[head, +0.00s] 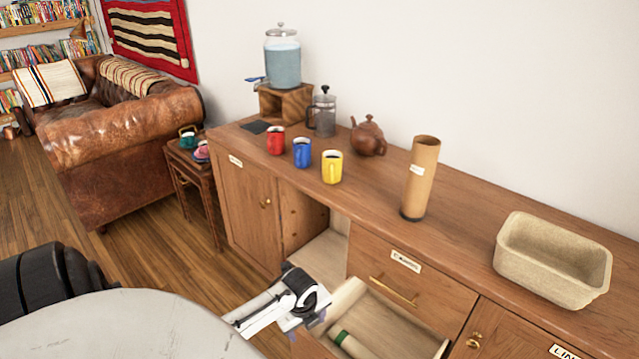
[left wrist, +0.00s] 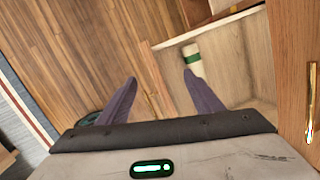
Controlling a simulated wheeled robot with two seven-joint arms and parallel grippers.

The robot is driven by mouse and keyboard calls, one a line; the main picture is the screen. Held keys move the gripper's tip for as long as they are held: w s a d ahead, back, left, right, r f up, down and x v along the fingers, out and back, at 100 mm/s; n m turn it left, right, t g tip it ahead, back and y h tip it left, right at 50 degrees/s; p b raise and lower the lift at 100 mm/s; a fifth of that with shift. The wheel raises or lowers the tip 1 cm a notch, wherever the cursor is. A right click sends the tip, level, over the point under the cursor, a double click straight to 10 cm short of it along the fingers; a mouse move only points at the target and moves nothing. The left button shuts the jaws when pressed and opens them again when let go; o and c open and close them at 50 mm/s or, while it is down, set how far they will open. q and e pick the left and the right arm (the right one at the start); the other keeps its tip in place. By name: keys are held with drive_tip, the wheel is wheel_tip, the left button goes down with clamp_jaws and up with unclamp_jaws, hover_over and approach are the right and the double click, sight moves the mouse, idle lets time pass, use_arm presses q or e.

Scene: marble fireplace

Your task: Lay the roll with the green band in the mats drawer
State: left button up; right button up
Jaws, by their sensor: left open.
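The roll with the green band (head: 353,345), pale with a dark green band, lies inside an open wooden drawer (head: 414,329) low in the sideboard. The left wrist view also shows one end of the roll (left wrist: 193,59) and its band, just beyond the right-hand finger. My left gripper (left wrist: 160,78) is open, with nothing between its fingers. In the head view my left gripper (head: 312,316) is at the drawer's left side, close to the roll. No label is readable on the open drawer. My right gripper is not in view.
A closed drawer (head: 412,281) with a brass handle sits above the open one. An open compartment (head: 322,262) is to its left. The sideboard top holds a cork-coloured cylinder (head: 421,177), a beige bin (head: 552,259), several mugs, a teapot (head: 368,137) and a water dispenser (head: 283,62).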

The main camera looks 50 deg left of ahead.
use_arm(q)
drive_tip(key=w+d+m, duration=0.1)
drive_tip(key=w+m+y+b, duration=0.1)
drive_tip(key=shift+w+d+r+m+t+y, duration=0.1)
drive_tip(key=shift+d+r+m+t+y, duration=0.1)
drive_tip(key=shift+d+m+t+y, duration=0.15)
drive_tip(key=w+d+r+m+t+y+b, duration=0.1)
drive_tip(key=d+r+m+t+y, duration=0.1)
drive_tip(key=d+r+m+t, duration=0.1)
drive_tip(key=shift+w+d+r+m+t+b, duration=0.15)
drive_tip(key=shift+d+r+m+t+b, duration=0.35)
drive_tip(key=shift+r, duration=0.6)
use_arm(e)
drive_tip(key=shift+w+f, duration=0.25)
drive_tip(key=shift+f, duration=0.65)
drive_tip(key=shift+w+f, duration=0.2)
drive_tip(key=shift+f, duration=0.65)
use_arm(q)
drive_tip(key=shift+d, duration=0.15)
